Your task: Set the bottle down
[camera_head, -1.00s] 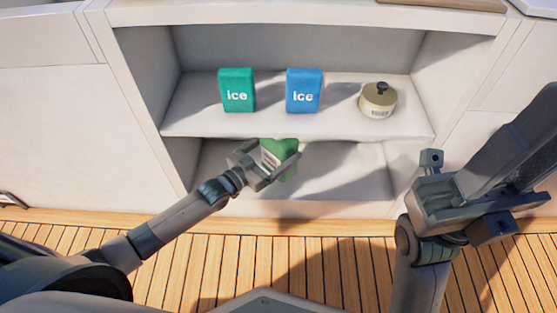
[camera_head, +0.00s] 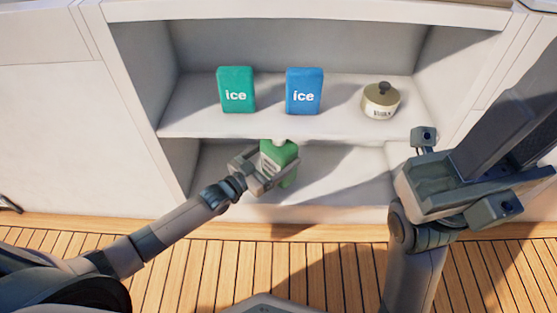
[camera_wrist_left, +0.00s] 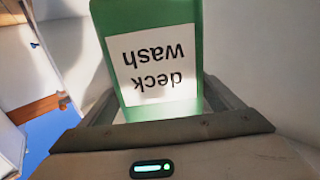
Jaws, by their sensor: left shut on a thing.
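A green bottle (camera_head: 279,157) with a pale cap stands roughly upright at the front of the lower shelf (camera_head: 345,182). Its white label reads "deck wash" upside down in the left wrist view (camera_wrist_left: 152,70). My left gripper (camera_head: 268,172) is shut on the bottle, with a finger on each side of it. Whether the bottle's base touches the shelf is hidden by the gripper. My right gripper (camera_head: 465,183) is off to the right, in front of the cabinet and away from the bottle; its jaws are unclear.
The upper shelf (camera_head: 200,118) holds a green ice pack (camera_head: 236,90), a blue ice pack (camera_head: 304,91) and a beige pot (camera_head: 381,101) with a dark knob. Its front edge is just above the bottle. The lower shelf is clear to the right of the bottle.

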